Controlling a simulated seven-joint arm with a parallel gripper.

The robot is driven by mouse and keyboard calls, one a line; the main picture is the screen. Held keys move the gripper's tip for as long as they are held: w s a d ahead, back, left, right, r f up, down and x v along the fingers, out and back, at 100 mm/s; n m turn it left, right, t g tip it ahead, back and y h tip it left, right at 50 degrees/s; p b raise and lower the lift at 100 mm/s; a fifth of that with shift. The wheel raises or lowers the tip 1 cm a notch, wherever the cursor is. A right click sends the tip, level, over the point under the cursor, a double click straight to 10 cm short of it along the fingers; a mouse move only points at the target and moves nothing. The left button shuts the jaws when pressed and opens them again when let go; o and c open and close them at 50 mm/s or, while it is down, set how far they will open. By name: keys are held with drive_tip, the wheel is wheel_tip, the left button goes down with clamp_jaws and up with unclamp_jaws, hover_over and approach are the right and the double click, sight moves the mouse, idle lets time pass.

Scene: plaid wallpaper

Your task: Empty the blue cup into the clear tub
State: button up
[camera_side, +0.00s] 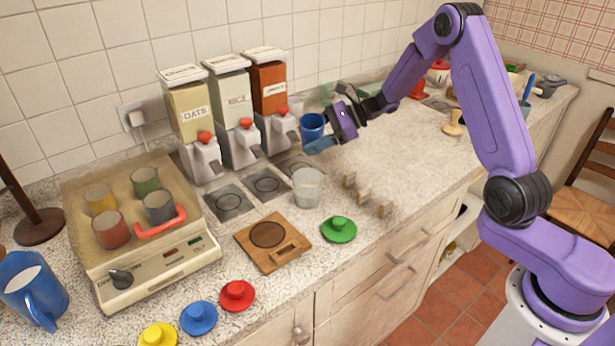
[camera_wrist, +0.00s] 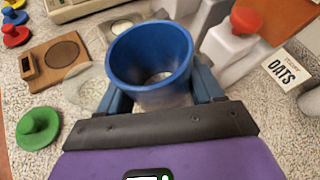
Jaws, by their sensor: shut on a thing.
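The blue cup (camera_side: 313,127) is held upright, or nearly so, by my gripper (camera_side: 322,143) beside the red-filled dispenser. In the wrist view my gripper (camera_wrist: 160,96) is shut on the cup (camera_wrist: 125,80), with one blue finger on each side. Its open mouth faces the camera, and a pale patch shows at its bottom; I cannot tell what that is. The clear tub (camera_side: 307,188) stands on the counter, in front of the cup in the side view. In the wrist view the tub (camera_wrist: 82,88) is left of the cup and partly hidden by it.
Dispensers (camera_side: 236,115) stand against the wall. A wooden board (camera_side: 273,243) and a green lid (camera_side: 338,229) lie near the tub. Small wooden pegs (camera_side: 366,193) stand right of it. A cream scale with cups (camera_side: 150,262) and a blue jug (camera_side: 32,288) are at left.

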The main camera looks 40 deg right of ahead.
sight(321, 134)
drive_tip(key=shift+s+a+n+h, duration=0.3)
drive_tip(key=shift+n, duration=0.1)
drive_tip(key=shift+s+a+f+n+t+h, duration=0.15)
drive_tip(key=shift+f+n+t, duration=0.05)
drive_tip(key=shift+f+t, duration=0.1)
drive_tip(key=shift+s+a+f+n+t+h, duration=0.1)
drive_tip(key=shift+s+f+n+t+h, duration=0.1)
drive_tip(key=shift+f+t, duration=0.1)
drive_tip(key=shift+s+a+r+n+t+h, duration=0.2)
drive_tip(key=shift+r+n, duration=0.1)
drive_tip(key=shift+r, duration=0.3)
drive_tip(key=shift+s+a+r+n+t+h, duration=0.1)
drive_tip(key=shift+s+a+r+n+h, duration=0.15)
drive_tip(key=shift+r, duration=0.35)
drive_tip(key=shift+f+n+t+h, duration=0.3)
drive_tip(key=shift+f+n+t, duration=0.1)
drive_tip(key=shift+f+n, duration=0.15)
drive_tip(key=shift+w+f+n+t, duration=0.1)
drive_tip(key=shift+f+n+t, duration=0.1)
drive_tip(key=shift+n+t, duration=0.15)
drive_tip(key=shift+r+n+t+h, duration=0.4)
drive_tip(key=shift+n+h, duration=0.1)
drive_tip(key=shift+n, duration=0.15)
drive_tip(key=shift+f, duration=0.15)
drive_tip(key=shift+f+n+t+h, duration=0.2)
drive_tip(key=shift+n+t+h, duration=0.1)
drive_tip(key=shift+n+t, duration=0.2)
